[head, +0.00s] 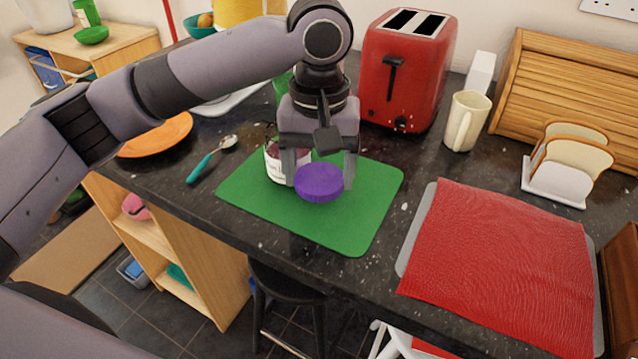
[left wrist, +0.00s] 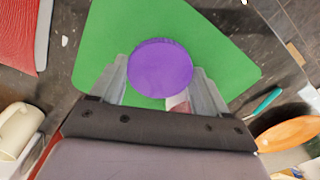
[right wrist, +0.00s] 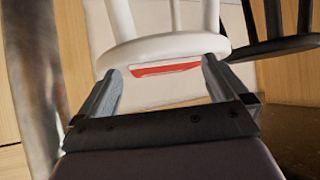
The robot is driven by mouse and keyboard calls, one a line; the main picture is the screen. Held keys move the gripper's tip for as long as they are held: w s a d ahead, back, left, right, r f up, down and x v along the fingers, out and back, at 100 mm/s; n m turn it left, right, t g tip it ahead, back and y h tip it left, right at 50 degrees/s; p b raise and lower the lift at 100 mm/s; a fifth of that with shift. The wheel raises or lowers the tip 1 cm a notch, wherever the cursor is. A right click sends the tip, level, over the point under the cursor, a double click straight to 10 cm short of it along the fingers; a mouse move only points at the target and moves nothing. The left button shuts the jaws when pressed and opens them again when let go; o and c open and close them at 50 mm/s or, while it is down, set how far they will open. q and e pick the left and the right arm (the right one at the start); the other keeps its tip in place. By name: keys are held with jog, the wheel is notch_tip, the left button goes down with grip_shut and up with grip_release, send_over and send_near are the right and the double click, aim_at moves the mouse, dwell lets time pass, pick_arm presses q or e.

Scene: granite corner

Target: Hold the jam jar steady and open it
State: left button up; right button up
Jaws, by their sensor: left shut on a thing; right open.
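The jam jar (head: 273,167) stands on the green mat (head: 365,215), with a white label and dark red contents. My left gripper (head: 319,172) hides part of it. The gripper is shut on the round purple lid (head: 319,184), which is off to the right and front of the jar, apart from its top. The lid also fills the space between the fingers in the left wrist view (left wrist: 160,68). I cannot tell whether the lid touches the mat. My right gripper (right wrist: 160,85) is open and empty, pointing at a white stool; it is out of the head view.
A red toaster (head: 407,70) and a cream mug (head: 466,120) stand behind the mat. A teal spoon (head: 203,165) and an orange plate (head: 158,135) lie left. A red cloth (head: 500,265) covers a tray at right. The white stool (right wrist: 165,48) is close ahead of my right gripper.

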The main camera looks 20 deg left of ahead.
aim_at(319, 178)
pick_arm(q)
notch_tip(319, 178, down, 3)
jog(key=shift+f, duration=0.1)
jog(key=o, duration=1.1)
jog(key=shift+o, duration=0.2)
